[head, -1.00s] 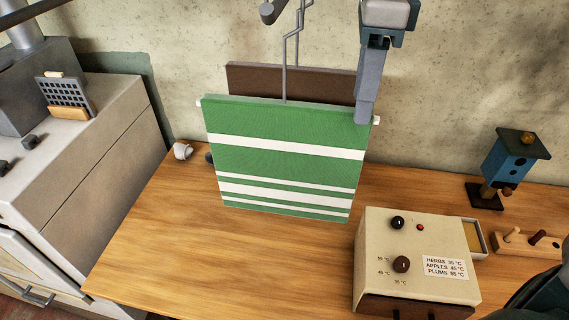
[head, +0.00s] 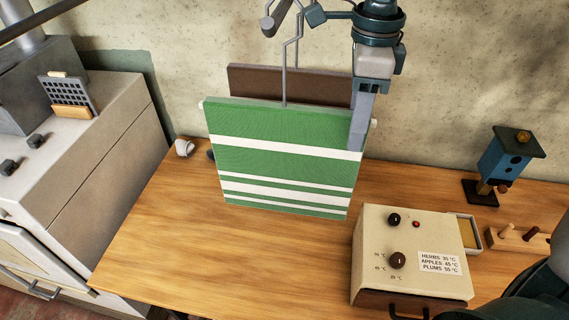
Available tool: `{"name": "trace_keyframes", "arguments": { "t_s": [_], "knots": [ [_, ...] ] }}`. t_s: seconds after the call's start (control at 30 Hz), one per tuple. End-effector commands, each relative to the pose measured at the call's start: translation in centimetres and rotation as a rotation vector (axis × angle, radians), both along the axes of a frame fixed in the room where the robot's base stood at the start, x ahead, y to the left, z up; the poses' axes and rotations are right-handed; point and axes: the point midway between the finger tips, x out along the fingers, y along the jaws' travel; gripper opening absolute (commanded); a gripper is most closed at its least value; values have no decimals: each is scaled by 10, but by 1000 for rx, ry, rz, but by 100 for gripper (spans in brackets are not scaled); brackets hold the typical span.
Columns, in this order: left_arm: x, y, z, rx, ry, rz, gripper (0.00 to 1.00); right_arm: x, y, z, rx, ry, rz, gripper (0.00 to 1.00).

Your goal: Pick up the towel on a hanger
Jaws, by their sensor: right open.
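A green towel with white stripes (head: 280,135) hangs flat over a hanger in the head view, above the wooden table. The hanger's grey wire (head: 284,75) rises from the towel's top middle to a grey peg (head: 268,22). A white end of the hanger bar shows at each side of the towel. My right gripper (head: 357,140) points down at the towel's upper right edge, its fingers overlapping that edge in the picture. It is open; whether it touches the towel I cannot tell. My left gripper is not in view.
A brown board (head: 300,84) stands behind the towel. A cream box with knobs (head: 410,225) sits at the table's front right. A blue birdhouse (head: 505,160) and a wooden peg rack (head: 518,238) are farther right. A white cup (head: 184,147) is left of the towel. The table's left front (head: 230,260) is clear.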

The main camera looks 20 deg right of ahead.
Motion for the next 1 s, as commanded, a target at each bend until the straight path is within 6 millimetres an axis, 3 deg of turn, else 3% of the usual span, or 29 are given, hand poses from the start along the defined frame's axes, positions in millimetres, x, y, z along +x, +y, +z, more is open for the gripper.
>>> {"name": "trace_keyframes", "arguments": {
  "t_s": [0.17,0.33,0.37,0.73,1.0],
  "knots": [
    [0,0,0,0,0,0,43,0,0,0,0,0,0,42],
    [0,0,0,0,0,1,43,0,0,0,0,0,0,2],
    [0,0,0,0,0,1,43,0,0,0,-1,-1,0,0],
    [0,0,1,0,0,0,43,0,-1,3,0,-1,-1,0],
    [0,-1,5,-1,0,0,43,-4,-8,16,0,-2,-6,0]
  ]
}}
